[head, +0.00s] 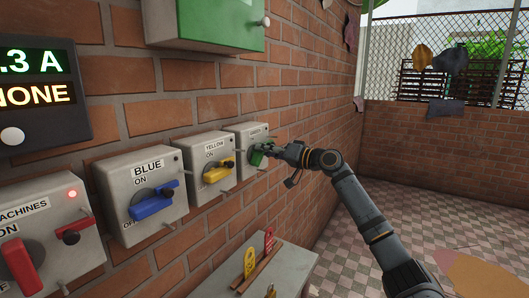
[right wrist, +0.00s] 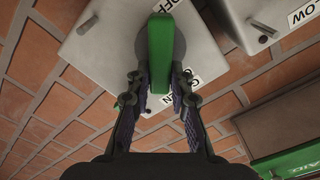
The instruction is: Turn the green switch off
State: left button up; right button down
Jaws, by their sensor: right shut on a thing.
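The green switch is a grey wall box (head: 246,133) with a green handle (head: 257,157), the farthest in the row on the brick wall. In the head view my right gripper (head: 270,150) reaches it from the right and partly hides it. In the right wrist view the green handle (right wrist: 160,45) runs up and down the picture. The fingers of my right gripper (right wrist: 160,97) are closed on both sides of its lower part. An ON label (right wrist: 189,80) sits right of the fingers, an OFF label (right wrist: 165,8) near the top. My left gripper is not in view.
Beside it are the yellow switch (head: 217,172), blue switch (head: 153,203) and red-handled machines switch (head: 22,265), with thin pegs sticking out. A green-fronted box (head: 222,22) hangs above. A grey ledge (head: 290,268) below holds red and yellow tags. Floor at right is open.

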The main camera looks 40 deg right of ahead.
jog(key=shift+w+d+f+m+p, duration=0.15)
jog(key=shift+f+m, duration=0.1)
jog(key=shift+m, duration=1.35)
jog(key=shift+s+d+f+m+p, duration=0.1)
jog(key=shift+f+m+p, duration=0.1)
jog(key=shift+m, duration=1.4)
jog(key=shift+w+d+f+m+p, duration=0.1)
jog(key=shift+f+m, duration=0.15)
jog(key=shift+m, duration=1.35)
jog(key=c, duration=1.2)
grip_release()
jog(key=shift+f, duration=0.1)
notch_tip(320, 180, up, 10)
